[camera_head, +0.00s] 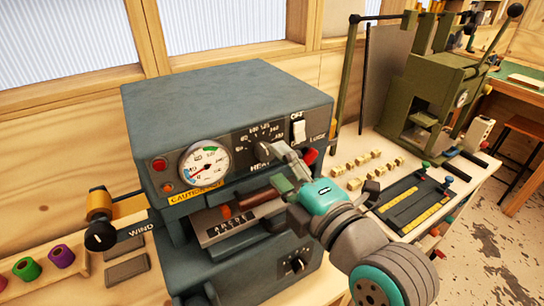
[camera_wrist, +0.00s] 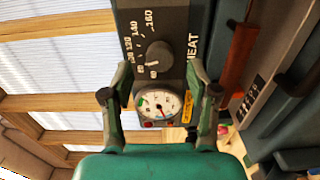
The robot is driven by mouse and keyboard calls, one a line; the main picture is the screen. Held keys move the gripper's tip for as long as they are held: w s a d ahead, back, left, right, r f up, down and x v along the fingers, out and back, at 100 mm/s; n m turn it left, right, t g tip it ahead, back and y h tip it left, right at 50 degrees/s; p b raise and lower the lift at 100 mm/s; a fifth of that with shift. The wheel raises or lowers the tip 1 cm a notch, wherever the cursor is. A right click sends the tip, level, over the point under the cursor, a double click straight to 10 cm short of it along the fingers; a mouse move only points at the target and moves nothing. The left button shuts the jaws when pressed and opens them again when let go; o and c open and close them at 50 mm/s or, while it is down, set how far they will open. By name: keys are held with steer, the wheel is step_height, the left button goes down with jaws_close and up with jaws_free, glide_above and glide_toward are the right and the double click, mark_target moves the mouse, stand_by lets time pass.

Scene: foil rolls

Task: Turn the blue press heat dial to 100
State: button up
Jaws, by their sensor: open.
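The blue press (camera_head: 225,95) is a blue-grey box on the bench in the middle of the head view. Its heat dial is mostly hidden there behind my gripper (camera_head: 275,167). In the wrist view the heat dial (camera_wrist: 159,55) is a round black knob beside a printed scale, with 120, 140 and 160 readable. A pale mark shows on the knob near the low end of the scale; its exact reading is too small to tell. My gripper (camera_wrist: 161,72) is open and empty, its fingers apart on either side in front of the panel. I cannot tell whether either finger touches the knob.
A round gauge (camera_head: 204,161), a white OFF switch (camera_head: 298,130) and a red knob (camera_head: 310,156) sit on the panel. A green press (camera_head: 430,90) stands at right. Coloured rolls (camera_head: 62,256) lie at left.

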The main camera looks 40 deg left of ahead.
steer(key=v, duration=0.8)
